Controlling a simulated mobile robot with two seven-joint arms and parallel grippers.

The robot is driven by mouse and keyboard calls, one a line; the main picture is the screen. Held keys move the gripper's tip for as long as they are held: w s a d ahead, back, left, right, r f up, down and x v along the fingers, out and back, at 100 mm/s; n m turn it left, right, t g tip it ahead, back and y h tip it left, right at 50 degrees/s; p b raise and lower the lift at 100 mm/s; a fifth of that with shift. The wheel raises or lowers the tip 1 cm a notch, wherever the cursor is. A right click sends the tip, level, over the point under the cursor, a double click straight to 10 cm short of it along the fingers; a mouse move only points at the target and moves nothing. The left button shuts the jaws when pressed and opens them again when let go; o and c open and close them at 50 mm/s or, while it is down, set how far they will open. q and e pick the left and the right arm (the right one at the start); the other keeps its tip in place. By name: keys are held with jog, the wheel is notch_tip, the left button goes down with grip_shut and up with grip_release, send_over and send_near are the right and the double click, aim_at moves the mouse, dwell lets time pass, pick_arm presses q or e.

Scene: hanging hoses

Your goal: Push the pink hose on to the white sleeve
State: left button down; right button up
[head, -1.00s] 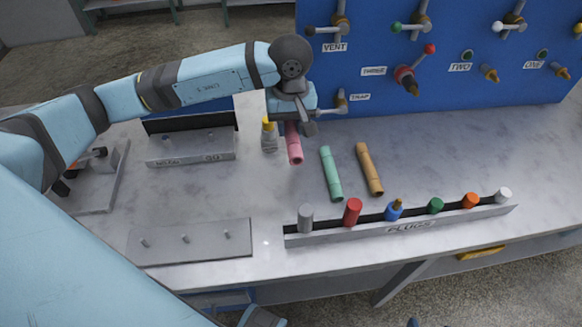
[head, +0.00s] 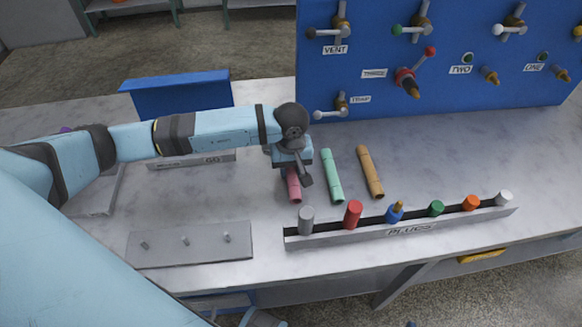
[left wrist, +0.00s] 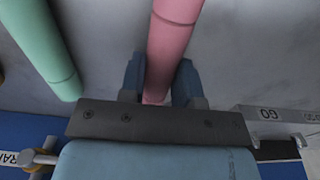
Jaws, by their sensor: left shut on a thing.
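My left gripper (head: 292,172) is shut on the pink hose (head: 294,189). The hose sticks out of the jaws toward the table's front edge. In the left wrist view the pink hose (left wrist: 174,35) runs between the two fingers (left wrist: 158,85). Whether the hose touches the table is not clear. I cannot pick out a white sleeve with certainty. A white plug (head: 504,197) stands at the right end of the plug rack. My right gripper is not in view.
A green hose (head: 332,176) and an orange hose (head: 370,172) lie just right of the pink one. The plug rack (head: 405,230) and a pegged grey plate (head: 190,242) are in front. A blue valve panel (head: 440,75) stands behind.

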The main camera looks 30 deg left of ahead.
aim_at(288, 170)
pick_arm(q)
jog(key=shift+f, duration=0.1)
jog(key=c, duration=0.8)
grip_release()
jog(key=r, duration=1.3)
jog(key=shift+s+a+r, duration=0.25)
jog(key=shift+r, duration=0.1)
jog(key=shift+s, duration=0.1)
